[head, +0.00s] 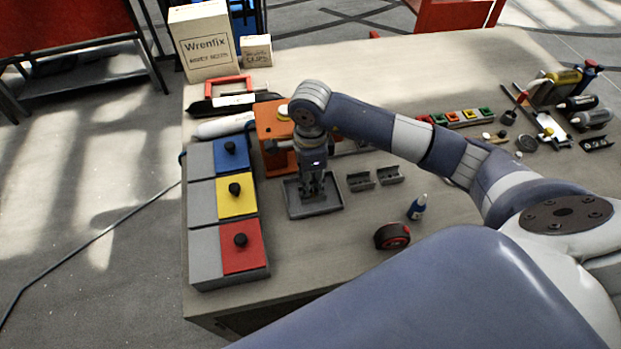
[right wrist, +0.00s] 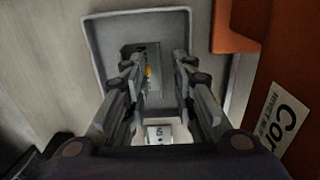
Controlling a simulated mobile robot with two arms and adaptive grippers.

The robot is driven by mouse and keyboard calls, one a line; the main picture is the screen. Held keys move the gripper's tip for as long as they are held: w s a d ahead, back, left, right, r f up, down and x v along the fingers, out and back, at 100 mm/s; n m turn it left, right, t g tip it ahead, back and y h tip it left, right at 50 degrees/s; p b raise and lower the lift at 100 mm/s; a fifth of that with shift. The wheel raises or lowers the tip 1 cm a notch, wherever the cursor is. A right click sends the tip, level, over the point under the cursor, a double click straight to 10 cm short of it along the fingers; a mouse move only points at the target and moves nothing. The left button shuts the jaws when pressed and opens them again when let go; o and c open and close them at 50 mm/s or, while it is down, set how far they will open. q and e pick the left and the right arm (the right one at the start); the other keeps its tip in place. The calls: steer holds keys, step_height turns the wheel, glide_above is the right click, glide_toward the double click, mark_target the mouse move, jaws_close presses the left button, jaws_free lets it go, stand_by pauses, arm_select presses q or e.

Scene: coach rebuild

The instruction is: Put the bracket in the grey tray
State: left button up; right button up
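The shallow grey tray (head: 335,206) lies on the bench; it also shows in the right wrist view (right wrist: 103,35). My right gripper (head: 313,190) points down over the tray's middle. In the right wrist view its fingers (right wrist: 157,68) stand apart. A grey bracket-like piece (right wrist: 142,55) with a small yellow mark shows between them, over or on the tray floor. The fingers hide part of it. I see a gap to the right finger; contact on the left is unclear. Two grey brackets (head: 360,181) (head: 390,175) lie to the tray's right. My left gripper is out of view.
An orange box (head: 272,122) stands close behind the tray. A glue bottle (head: 417,208) and a black-and-red round item (head: 392,236) are to the right. The bench front is clear near the tray.

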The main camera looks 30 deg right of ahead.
step_height(320, 180, up, 12)
steer(key=b, duration=0.4)
stand_by(0.4)
